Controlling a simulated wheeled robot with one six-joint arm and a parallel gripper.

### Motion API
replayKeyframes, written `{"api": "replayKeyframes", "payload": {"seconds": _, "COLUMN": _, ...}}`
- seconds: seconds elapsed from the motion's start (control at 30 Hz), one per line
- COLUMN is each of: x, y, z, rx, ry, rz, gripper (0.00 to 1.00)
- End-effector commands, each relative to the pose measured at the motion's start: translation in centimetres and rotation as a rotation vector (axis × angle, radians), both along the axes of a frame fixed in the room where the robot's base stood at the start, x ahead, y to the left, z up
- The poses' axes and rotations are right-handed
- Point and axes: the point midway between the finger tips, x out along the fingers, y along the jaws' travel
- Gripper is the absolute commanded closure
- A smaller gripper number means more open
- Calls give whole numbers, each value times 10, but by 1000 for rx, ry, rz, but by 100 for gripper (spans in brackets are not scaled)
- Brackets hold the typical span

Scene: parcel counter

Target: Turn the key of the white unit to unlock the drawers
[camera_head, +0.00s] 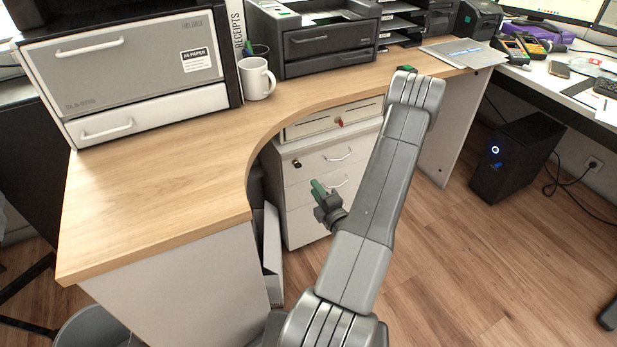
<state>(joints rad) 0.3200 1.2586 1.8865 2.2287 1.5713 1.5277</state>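The white drawer unit (312,224) stands under the curved wooden desk. Its drawers look shut, and two curved handles show on its front. A small dark lock or key (297,163) shows at the upper left of that front; its turn position is too small to tell. My gripper (318,189), with green fingers, is in front of the unit's left part, below the dark lock. It appears apart from the lock. Whether its fingers are open or shut is not clear. My arm hides the unit's right side.
A cream drawer (310,127) with a small red item (341,122) on its front sits above the white unit. The desk edge (249,165) curves close to the left. A black computer tower (515,157) stands at right. Wooden floor (450,270) is clear at front right.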

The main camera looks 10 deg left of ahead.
Motion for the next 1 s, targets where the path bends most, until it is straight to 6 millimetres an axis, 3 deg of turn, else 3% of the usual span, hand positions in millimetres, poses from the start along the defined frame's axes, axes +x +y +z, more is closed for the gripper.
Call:
{"api": "replayKeyframes", "payload": {"seconds": 0.23, "x": -21, "y": -15, "z": 0, "rx": 0, "ry": 1, "rz": -1, "gripper": 75}}
{"api": "replayKeyframes", "payload": {"seconds": 0.63, "x": -23, "y": -16, "z": 0, "rx": 1, "ry": -1, "rz": 1, "gripper": 75}}
{"api": "replayKeyframes", "payload": {"seconds": 0.83, "x": -14, "y": -9, "z": 0, "rx": -2, "ry": -2, "rz": 3, "gripper": 75}}
{"api": "replayKeyframes", "payload": {"seconds": 1.0, "x": 8, "y": 7, "z": -1, "rx": -2, "ry": -4, "rz": 5, "gripper": 75}}
